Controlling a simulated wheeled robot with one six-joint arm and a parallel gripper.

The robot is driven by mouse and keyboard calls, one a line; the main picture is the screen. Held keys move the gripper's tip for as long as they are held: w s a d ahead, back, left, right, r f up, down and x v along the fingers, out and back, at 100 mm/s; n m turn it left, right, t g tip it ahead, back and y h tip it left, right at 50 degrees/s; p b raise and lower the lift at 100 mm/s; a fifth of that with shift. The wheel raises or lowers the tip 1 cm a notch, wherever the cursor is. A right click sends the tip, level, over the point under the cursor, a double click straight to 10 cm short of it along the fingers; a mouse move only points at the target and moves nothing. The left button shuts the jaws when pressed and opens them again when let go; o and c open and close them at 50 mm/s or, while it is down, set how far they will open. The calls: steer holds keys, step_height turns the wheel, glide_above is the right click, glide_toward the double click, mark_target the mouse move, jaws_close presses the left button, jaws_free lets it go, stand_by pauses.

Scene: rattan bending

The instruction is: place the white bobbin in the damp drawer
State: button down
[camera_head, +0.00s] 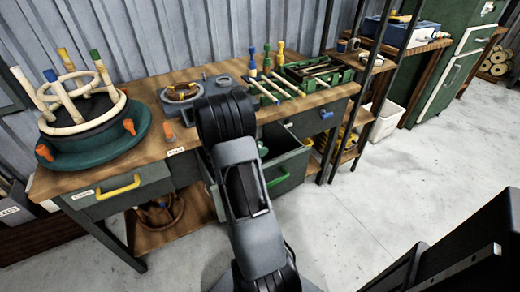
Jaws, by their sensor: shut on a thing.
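My arm rises through the middle of the picture and bends over the workbench (150,88). My gripper is hidden behind the arm, so its jaws and anything in them do not show. I cannot make out a white bobbin. A dark green drawer (292,168) with a green handle stands pulled out under the bench, partly behind my arm. A drawer with a yellow handle (118,188) at the left and one with a blue handle (326,114) at the right look closed. I cannot read which one is the damp drawer.
A round green form with rattan hoops and pegs (82,118) fills the bench's left end. A steaming-pot-like grey fixture (183,93) and a green crate of rods (318,72) stand farther right. A shelf rack and a white bin (386,118) stand beyond.

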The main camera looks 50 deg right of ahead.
steer(key=shift+f, duration=0.15)
steer(key=c, duration=0.8)
jaws_free()
steer(key=shift+c, duration=0.2)
steer(key=shift+r, duration=0.2)
steer(key=p+v, duration=0.2)
steer(key=v, duration=0.5)
steer(key=shift+a, duration=0.25)
steer(key=shift+w, duration=0.1)
